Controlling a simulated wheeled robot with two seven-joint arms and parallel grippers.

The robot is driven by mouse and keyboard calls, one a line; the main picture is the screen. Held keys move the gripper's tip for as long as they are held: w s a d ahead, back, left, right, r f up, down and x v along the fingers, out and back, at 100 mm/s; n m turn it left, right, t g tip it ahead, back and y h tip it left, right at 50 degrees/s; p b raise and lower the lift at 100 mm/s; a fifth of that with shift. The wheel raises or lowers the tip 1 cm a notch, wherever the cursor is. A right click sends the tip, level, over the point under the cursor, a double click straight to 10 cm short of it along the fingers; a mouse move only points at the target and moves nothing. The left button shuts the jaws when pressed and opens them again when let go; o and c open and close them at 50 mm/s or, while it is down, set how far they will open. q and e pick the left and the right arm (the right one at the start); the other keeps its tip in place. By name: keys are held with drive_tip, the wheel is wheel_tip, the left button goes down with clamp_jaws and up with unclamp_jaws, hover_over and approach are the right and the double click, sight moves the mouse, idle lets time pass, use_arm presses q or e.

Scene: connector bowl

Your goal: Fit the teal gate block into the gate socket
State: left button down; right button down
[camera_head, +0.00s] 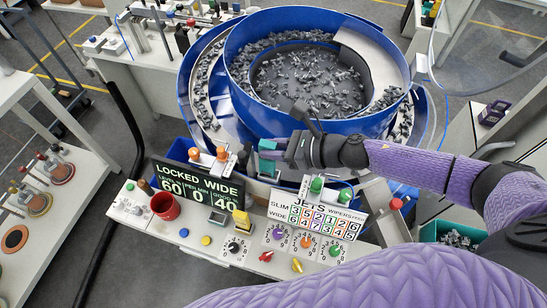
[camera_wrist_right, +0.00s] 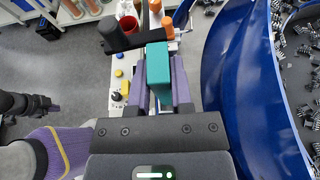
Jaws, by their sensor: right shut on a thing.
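The teal gate block (camera_head: 267,146) is held in my right gripper (camera_head: 280,153), beside the near left side of the blue bowl. In the right wrist view, the teal block (camera_wrist_right: 158,72) stands between the two fingers of the right gripper (camera_wrist_right: 161,92) and projects past their tips. The gripper is shut on it. The block appears raised over the edge of the white bench. I cannot clearly make out the gate socket in either view; the gripper and block may cover it.
The blue bowl (camera_head: 236,82) full of dark connectors rises close to the right gripper. Orange-topped posts (camera_head: 221,153) stand just left of the block. A display (camera_head: 190,192), a jets sign (camera_head: 317,214), a red cup (camera_head: 164,206) and several knobs occupy the white bench.

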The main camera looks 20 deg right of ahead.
drive_tip(key=shift+s+d+f, duration=0.1)
drive_tip(key=shift+s+f, duration=0.05)
drive_tip(key=shift+f, duration=0.45)
drive_tip(key=shift+s+d+f, duration=0.1)
drive_tip(key=shift+s+f, duration=0.05)
drive_tip(key=shift+f, duration=0.4)
drive_tip(key=c, duration=0.6)
unclamp_jaws()
drive_tip(key=shift+w+a, duration=0.15)
drive_tip(key=shift+w, duration=0.1)
drive_tip(key=shift+o, duration=0.3)
drive_tip(key=shift+r, duration=0.1)
